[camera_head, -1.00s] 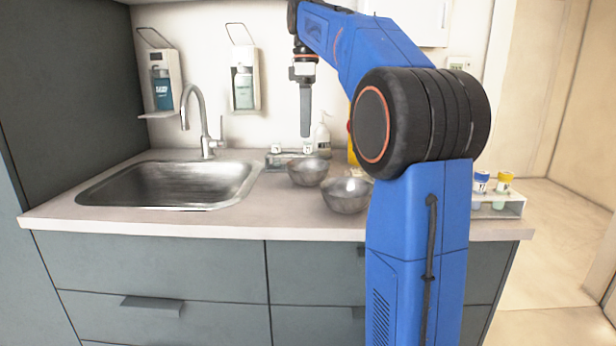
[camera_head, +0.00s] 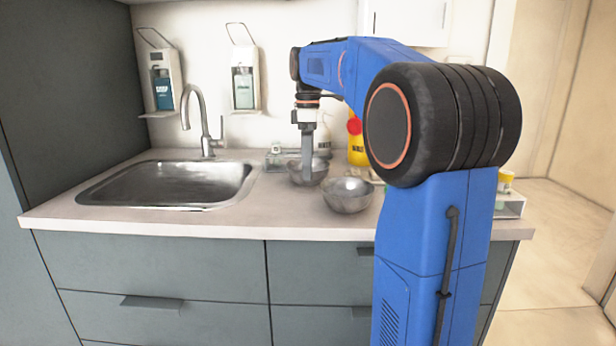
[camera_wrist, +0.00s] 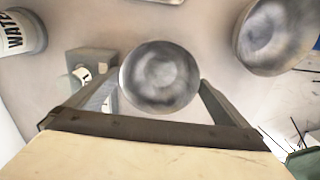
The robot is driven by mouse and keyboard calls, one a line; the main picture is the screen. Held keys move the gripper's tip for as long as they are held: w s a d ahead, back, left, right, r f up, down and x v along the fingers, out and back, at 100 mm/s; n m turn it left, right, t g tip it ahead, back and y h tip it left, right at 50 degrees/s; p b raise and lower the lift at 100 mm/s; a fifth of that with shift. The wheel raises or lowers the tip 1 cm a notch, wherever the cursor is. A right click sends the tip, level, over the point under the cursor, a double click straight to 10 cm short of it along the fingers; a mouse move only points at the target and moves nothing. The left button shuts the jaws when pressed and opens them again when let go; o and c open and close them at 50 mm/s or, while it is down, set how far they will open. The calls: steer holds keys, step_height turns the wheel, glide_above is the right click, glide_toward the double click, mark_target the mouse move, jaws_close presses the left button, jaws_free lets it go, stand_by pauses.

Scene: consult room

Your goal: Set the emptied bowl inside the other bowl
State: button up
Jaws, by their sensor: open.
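Two grey metal bowls stand apart and upright on the counter. The rear bowl (camera_head: 296,176) is right of the sink, with my gripper (camera_head: 307,176) pointing down at it. In the wrist view this bowl (camera_wrist: 160,78) lies between the two fingers of my gripper (camera_wrist: 155,88), which are open on either side of it. I cannot tell whether the fingers touch its rim. The front bowl (camera_head: 348,196) stands nearer and to the right; it also shows at the upper right of the wrist view (camera_wrist: 272,38). No contents are discernible in either.
The sink (camera_head: 165,185) with its tap (camera_head: 203,125) is to the left. A small block-like item (camera_head: 276,158) is beside the rear bowl. A tube rack (camera_head: 509,206) is at the right edge.

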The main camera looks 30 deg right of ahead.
steer(key=c, duration=0.9)
steer(key=shift+r, duration=0.1)
